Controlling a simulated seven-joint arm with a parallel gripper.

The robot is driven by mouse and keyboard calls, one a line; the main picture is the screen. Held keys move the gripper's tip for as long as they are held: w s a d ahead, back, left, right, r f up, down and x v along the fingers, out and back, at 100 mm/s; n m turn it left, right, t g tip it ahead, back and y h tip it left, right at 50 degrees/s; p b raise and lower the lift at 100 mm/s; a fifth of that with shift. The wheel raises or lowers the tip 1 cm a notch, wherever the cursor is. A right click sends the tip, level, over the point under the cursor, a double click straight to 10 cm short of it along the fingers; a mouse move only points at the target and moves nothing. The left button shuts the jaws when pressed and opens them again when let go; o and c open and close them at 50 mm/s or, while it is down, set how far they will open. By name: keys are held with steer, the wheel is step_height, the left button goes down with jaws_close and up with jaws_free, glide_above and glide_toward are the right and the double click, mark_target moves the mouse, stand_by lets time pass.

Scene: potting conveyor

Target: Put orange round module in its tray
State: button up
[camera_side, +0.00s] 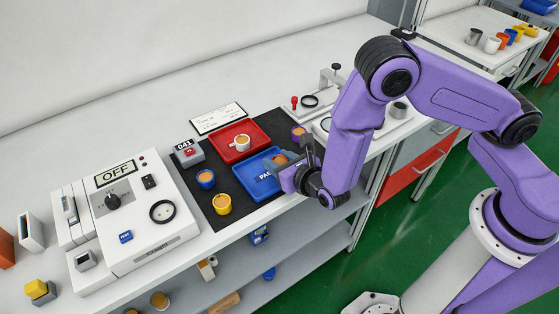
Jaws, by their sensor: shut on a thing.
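The orange round module (280,159) is between the jaws of my gripper (289,164), over the back right part of the blue tray (250,185). My gripper is shut on it and hides part of it and the tray's right side. The blue tray has white lettering, partly covered, that starts with "PA". I cannot tell whether the module touches the tray floor. The red tray (222,153) lies behind the blue one and holds a white round module (242,143).
A blue round module (206,180) and a yellow one (222,205) stand on the black mat (205,208) left of the blue tray. A purple one (298,133) stands behind my gripper. A control box (145,215) reading "OFF" fills the left.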

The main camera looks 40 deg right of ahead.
steer(key=shift+f, duration=0.2)
steer(key=shift+s+f, duration=0.15)
steer(key=shift+f, duration=0.35)
steer(key=o, duration=0.9)
steer(key=shift+o, duration=0.7)
steer(key=shift+d, duration=0.25)
steer(key=shift+d+f, duration=0.1)
steer(key=shift+d, duration=0.05)
steer(key=shift+w+r, duration=0.2)
steer(key=shift+r, duration=0.3)
steer(key=v, duration=1.2)
steer(key=shift+a+r, duration=0.3)
steer(key=shift+a, duration=0.05)
